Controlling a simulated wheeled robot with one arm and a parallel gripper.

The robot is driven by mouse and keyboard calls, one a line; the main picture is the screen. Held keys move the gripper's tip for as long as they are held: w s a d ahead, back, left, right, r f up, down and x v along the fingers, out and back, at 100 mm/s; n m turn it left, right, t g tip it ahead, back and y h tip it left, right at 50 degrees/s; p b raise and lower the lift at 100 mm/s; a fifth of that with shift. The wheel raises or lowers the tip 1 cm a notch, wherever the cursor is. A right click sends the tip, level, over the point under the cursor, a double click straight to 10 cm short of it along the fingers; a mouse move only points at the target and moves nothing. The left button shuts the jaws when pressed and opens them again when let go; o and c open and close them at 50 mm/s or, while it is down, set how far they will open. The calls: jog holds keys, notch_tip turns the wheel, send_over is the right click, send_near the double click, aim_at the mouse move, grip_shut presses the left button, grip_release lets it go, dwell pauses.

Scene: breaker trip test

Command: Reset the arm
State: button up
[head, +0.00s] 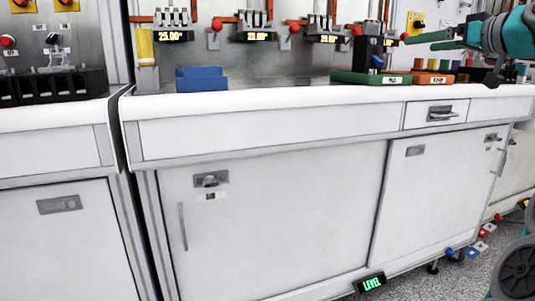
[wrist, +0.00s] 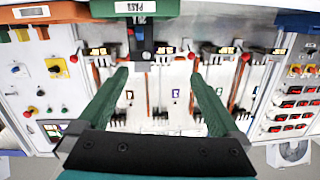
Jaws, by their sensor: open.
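My gripper (head: 425,40) is at the upper right of the head view, above the right part of the white workbench (head: 270,103). Its green fingers point left. In the wrist view, the fingers of my gripper (wrist: 158,76) are spread wide apart with nothing held between them. The bench's back panel, with its breaker fixtures, shows beyond and between them. My arm enters the head view from the right edge; most of it is out of view.
A green tray (head: 345,77) with a dark upright block (head: 367,52), an orange tray (head: 434,79) and a blue bin (head: 201,84) stand on the bench. Small lit displays (head: 174,36) line the back panel. A green-lit LEVEL display (head: 370,282) is low in front of the cabinet doors.

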jog(key=s+a+f+g+p, duration=0.1)
jog(key=s+a+f+g, duration=0.25)
jog(key=a+f, duration=0.45)
jog(key=s+a+f+m+g+p, duration=0.1)
jog(key=s+a+f+g, duration=0.25)
jog(key=a+f, duration=0.45)
jog(key=s+a+f+g+p, duration=0.1)
jog(key=s+a+f+g, duration=0.25)
jog(key=a+f, duration=0.45)
jog(key=s+d+f+m+g+h+p, duration=0.1)
jog(key=s+f+g+h, duration=0.1)
jog(key=s+f, duration=0.5)
jog(key=s+d+f+g+h+p, duration=0.1)
jog(key=s+f+g+h, duration=0.1)
jog(key=s+f, duration=0.6)
jog(key=s+d+f+m+g+h+p, duration=0.1)
jog(key=s+f, duration=0.6)
jog(key=s, duration=0.9)
jog(key=shift+s+d+f+m+g+h, duration=0.2)
jog(key=shift+f+m+g+h, duration=0.1)
jog(key=shift+g+h, duration=0.5)
